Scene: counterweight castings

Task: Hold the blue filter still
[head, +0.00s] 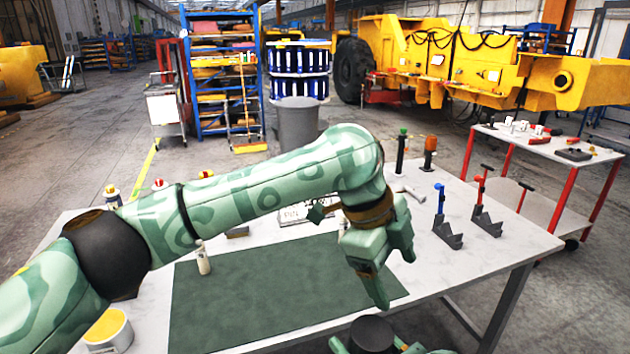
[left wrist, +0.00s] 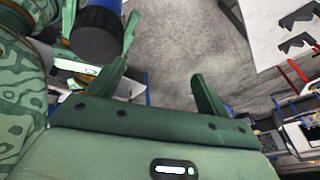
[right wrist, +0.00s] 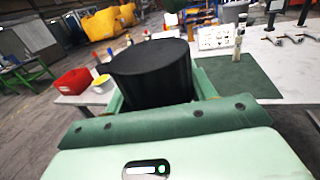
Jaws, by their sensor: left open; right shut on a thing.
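The blue filter shows its black round end (head: 372,333) at the bottom edge of the head view. In the left wrist view its black cap (left wrist: 95,36) and a bit of blue body are at the upper left. In the right wrist view its black cylinder (right wrist: 152,72) stands between the fingers of my right gripper (right wrist: 155,98), which is shut on it. My right gripper is mostly cut off in the head view. My left gripper (head: 394,279) is open and empty, above the table's near right part, a little above the filter in the picture; they look apart.
The white table (head: 480,262) carries a green mat (head: 270,290), a small white bottle (head: 203,258), a yellow-topped tin (head: 108,331) and dark brackets (head: 447,236) at right. A red bin (right wrist: 72,81) stands at the table's left end. A trolley (head: 545,146) is beyond, right.

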